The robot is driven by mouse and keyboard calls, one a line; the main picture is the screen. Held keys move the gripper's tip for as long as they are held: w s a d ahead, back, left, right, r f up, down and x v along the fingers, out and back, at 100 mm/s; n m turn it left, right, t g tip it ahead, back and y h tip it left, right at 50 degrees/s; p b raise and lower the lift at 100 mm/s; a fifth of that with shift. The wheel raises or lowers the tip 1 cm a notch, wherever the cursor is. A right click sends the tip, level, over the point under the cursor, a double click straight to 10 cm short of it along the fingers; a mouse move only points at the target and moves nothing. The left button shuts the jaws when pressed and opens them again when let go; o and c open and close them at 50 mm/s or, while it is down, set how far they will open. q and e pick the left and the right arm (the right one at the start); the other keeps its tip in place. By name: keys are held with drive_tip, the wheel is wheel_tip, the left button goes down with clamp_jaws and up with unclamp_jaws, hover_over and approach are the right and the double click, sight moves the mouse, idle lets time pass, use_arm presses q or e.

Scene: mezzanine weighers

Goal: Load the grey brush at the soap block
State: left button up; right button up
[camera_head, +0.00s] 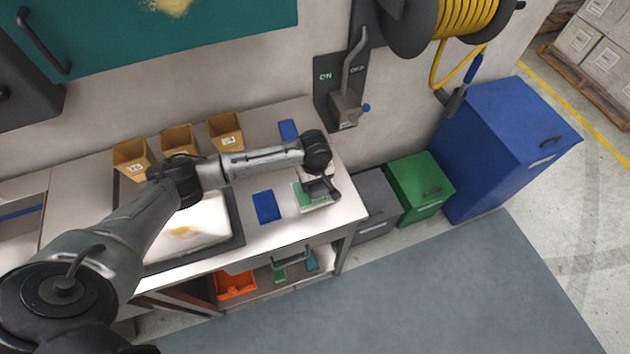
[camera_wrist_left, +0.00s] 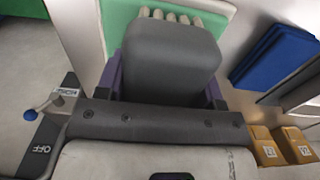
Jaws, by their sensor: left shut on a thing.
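My left gripper (camera_head: 321,188) is at the right end of the bench and is shut on the grey brush. In the left wrist view the brush (camera_wrist_left: 172,55) is a rounded grey block between the fingers, with pale bristles at its far end. A green soap block (camera_head: 305,197) in a pale holder lies right by the gripper and is partly covered by it. The green soap block also shows in the left wrist view (camera_wrist_left: 118,25), beside and behind the bristles. I cannot tell whether the bristles touch it. My right gripper is not in view.
A blue pad (camera_head: 267,206) lies left of the soap, another (camera_head: 288,130) behind. A white panel with a yellow smear (camera_head: 190,228) lies in a dark tray. Several open tan boxes (camera_head: 180,140) line the back. Bins (camera_head: 420,188) stand right of the bench.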

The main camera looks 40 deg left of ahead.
use_arm(q)
drive_tip(key=shift+f, duration=0.5)
idle(0.8)
idle(0.4)
idle(0.8)
drive_tip(key=shift+f+p, duration=0.15)
drive_tip(key=shift+p, duration=0.25)
idle(0.4)
idle(1.0)
wheel_tip(320, 180, up, 2)
drive_tip(key=p, duration=0.3)
drive_tip(key=shift+r, duration=0.25)
wheel_tip(320, 180, up, 5)
drive_tip(key=p, duration=0.6)
drive_tip(key=shift+f+p, duration=0.1)
drive_tip(key=shift+p, duration=0.3)
